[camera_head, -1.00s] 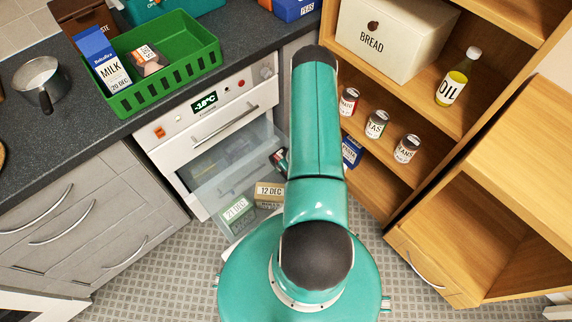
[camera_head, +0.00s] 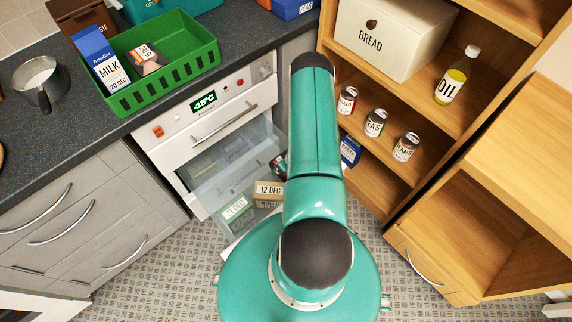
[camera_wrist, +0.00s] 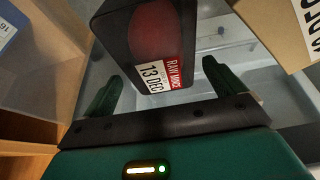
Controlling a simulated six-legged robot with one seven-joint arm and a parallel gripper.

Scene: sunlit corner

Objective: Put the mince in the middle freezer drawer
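The mince (camera_wrist: 152,45) is a black tray with a red top and a "RAW MINCE 13 DEC" label, filling the upper middle of the wrist view. In the head view the mince (camera_head: 277,167) is a small dark and red patch beside my arm, over the pulled-out clear freezer drawer (camera_head: 215,190); my arm hides most of the gripper there. The white freezer (camera_head: 190,118) stands under the counter. I cannot tell which drawer level is out.
A green box marked 21 DEC (camera_head: 236,209) and a tan box marked 12 DEC (camera_head: 268,188) are in the open drawer area. A wooden shelf (camera_head: 400,175) with several cans stands close on the right. A green basket (camera_head: 190,72) sits on the counter above.

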